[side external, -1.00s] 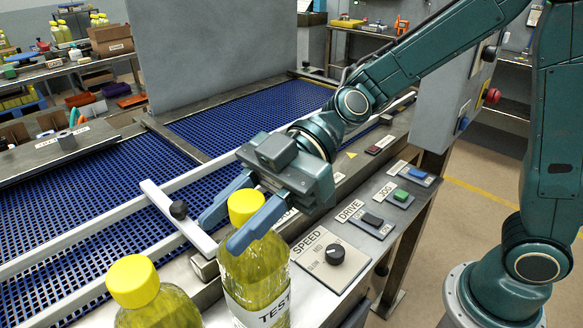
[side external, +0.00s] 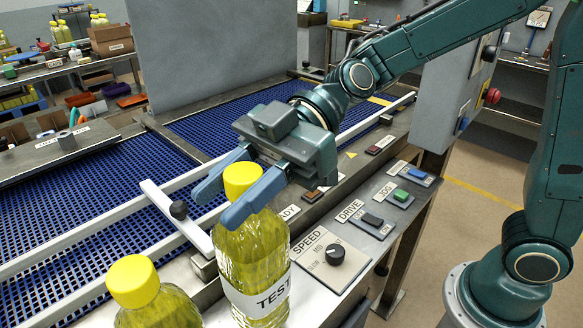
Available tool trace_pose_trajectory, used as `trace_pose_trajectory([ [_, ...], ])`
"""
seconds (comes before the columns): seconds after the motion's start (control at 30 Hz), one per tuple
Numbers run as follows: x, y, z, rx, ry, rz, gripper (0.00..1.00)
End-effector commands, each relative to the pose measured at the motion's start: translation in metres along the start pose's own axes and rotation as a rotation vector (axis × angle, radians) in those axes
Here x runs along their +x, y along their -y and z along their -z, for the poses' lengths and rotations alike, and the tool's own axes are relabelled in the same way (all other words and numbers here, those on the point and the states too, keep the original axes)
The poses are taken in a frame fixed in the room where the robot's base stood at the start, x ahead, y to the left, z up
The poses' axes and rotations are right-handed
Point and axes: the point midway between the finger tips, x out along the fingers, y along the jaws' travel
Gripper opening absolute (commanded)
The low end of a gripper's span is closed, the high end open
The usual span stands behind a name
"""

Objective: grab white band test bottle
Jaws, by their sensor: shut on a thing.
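The white band test bottle (side external: 255,262) is clear with yellow-green contents, a yellow cap and a white label reading TEST. It stands out at the lower middle, upright, with its base close to the lower picture edge. My gripper (side external: 218,206) has its two blue fingers on either side of the bottle just below the cap and is shut on it. A second yellow-capped bottle (side external: 150,296) stands to its left, cut off by the lower edge, so I cannot see whether it has a band.
A control panel with a SPEED knob (side external: 334,254), DRIVE and JOG switches lies right of the held bottle. Blue mesh conveyor lanes (side external: 100,190) with pale rails (side external: 90,228) run behind. A grey upright panel (side external: 215,55) stands across the back.

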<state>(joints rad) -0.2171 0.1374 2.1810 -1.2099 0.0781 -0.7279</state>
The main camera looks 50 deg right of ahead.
Motion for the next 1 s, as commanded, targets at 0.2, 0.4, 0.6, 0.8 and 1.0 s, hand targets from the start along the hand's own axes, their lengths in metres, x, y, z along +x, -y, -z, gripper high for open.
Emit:
trace_pose_trajectory([
  [0.2, -0.012, 0.000, 0.041, -0.012, -0.007, -0.003, 0.00],
  [0.4, -0.025, 0.000, 0.080, -0.012, -0.006, -0.004, 0.00],
  [0.6, -0.035, 0.000, 0.114, -0.010, -0.006, -0.004, 0.00],
  [0.8, -0.042, 0.000, 0.138, -0.008, -0.006, -0.003, 0.00],
  [1.0, -0.047, 0.000, 0.152, -0.006, -0.005, -0.002, 0.00],
])
